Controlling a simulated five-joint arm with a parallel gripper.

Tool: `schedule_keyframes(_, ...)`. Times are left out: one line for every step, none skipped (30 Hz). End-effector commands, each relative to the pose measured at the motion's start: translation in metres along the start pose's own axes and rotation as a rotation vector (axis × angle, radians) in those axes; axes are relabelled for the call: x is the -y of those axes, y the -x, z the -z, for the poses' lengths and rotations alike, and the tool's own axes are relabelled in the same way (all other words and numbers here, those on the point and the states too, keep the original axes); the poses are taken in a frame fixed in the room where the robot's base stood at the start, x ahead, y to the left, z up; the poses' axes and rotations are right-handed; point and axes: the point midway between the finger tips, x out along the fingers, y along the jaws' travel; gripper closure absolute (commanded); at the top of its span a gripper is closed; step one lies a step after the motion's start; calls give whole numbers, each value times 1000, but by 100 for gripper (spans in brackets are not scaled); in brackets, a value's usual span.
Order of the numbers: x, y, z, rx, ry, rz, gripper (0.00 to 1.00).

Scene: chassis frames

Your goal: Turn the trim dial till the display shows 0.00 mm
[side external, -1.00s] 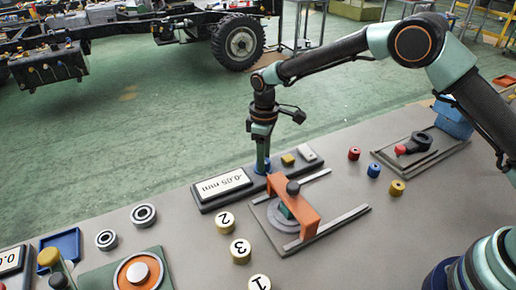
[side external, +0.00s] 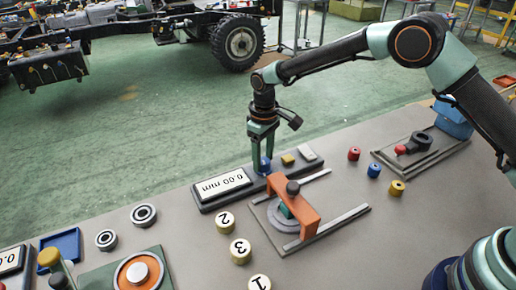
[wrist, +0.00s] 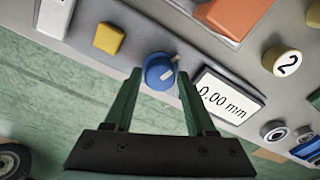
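The display (side external: 221,184) reads 0.00 mm, upside down in the side view. It also reads 0.00 mm in the wrist view (wrist: 226,97). The blue trim dial (wrist: 160,71) with a white pointer mark sits beside the display on the same grey panel. In the side view the dial (side external: 265,165) is just under my fingertips. My gripper (wrist: 160,78) is open, with one green finger on each side of the dial and gaps showing between fingers and dial. The gripper also shows in the side view (side external: 264,155), pointing down.
A yellow button (side external: 288,160) and a white switch (side external: 307,153) share the panel. An orange bridge clamp (side external: 293,207) on rails stands close in front. Numbered discs (side external: 240,250) and small coloured cylinders (side external: 374,170) lie on the bench.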

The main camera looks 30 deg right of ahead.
Motion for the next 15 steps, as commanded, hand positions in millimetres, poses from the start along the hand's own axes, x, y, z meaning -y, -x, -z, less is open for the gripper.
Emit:
schedule_keyframes(0,0,0,-1,1,0,24)
schedule_keyframes(0,0,0,0,1,0,24)
schedule_keyframes(0,0,0,0,1,0,24)
schedule_keyframes(0,0,0,0,1,0,24)
schedule_keyframes(0,0,0,0,1,0,24)
schedule_keyframes(0,0,0,0,1,0,24)
schedule_keyframes(0,0,0,1,1,0,24)
schedule_keyframes(0,0,0,1,1,0,24)
schedule_keyframes(0,0,0,1,1,0,24)
schedule_keyframes(0,0,0,1,1,0,24)
schedule_keyframes(0,1,0,1,1,0,24)
schedule_keyframes(0,3,0,0,1,0,24)
schedule_keyframes(0,5,0,0,1,0,24)
schedule_keyframes(0,8,0,-1,1,0,24)
schedule_keyframes(0,13,0,-2,1,0,24)
